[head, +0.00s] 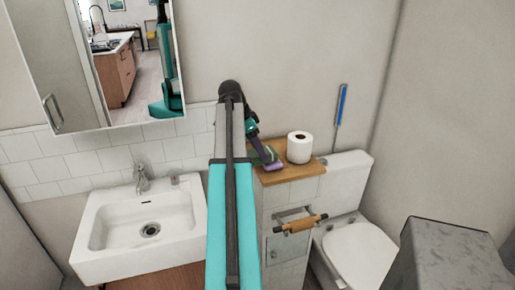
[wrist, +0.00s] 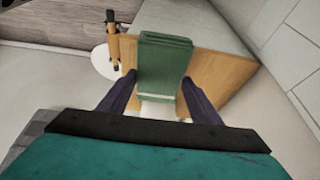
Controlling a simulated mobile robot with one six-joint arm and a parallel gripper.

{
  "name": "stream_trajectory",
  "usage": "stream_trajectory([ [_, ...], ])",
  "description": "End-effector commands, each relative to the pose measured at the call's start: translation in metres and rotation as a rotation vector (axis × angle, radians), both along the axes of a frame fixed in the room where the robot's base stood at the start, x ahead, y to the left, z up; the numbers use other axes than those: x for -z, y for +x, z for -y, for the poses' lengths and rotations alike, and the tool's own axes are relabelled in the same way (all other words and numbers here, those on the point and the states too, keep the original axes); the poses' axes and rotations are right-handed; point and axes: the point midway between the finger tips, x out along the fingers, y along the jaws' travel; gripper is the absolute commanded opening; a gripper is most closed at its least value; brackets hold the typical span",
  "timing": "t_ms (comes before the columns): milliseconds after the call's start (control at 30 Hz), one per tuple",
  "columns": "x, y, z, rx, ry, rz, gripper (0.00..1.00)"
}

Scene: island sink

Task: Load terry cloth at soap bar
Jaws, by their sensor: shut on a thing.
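A green folded cloth (wrist: 165,58), which I take as the terry cloth, is between my gripper's two dark purple fingers (wrist: 160,80) in the wrist view. My gripper (head: 268,158) is shut on it, low over the wooden ledge (head: 300,172) in the head view. Only a bit of the green cloth (head: 271,152) shows there, partly covered by the fingers. I cannot tell whether it touches the ledge. I cannot make out a soap bar for certain; a small pinkish object (head: 174,180) is on the sink's back rim.
A white toilet roll (head: 299,147) stands on the ledge just right of my gripper. A roll holder (head: 300,224) sticks out below the ledge. The toilet (head: 350,235) is at right, the sink (head: 140,228) and tap (head: 142,180) at left, the mirror cabinet (head: 110,60) above.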

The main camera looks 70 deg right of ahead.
Motion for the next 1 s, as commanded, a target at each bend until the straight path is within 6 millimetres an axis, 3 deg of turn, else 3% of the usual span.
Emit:
stream_trajectory([
  [433,-0.017,-0.011,0.019,-0.002,0.001,-0.001,0.40],
  [1000,-0.035,-0.033,0.026,0.019,0.000,0.000,0.40],
])
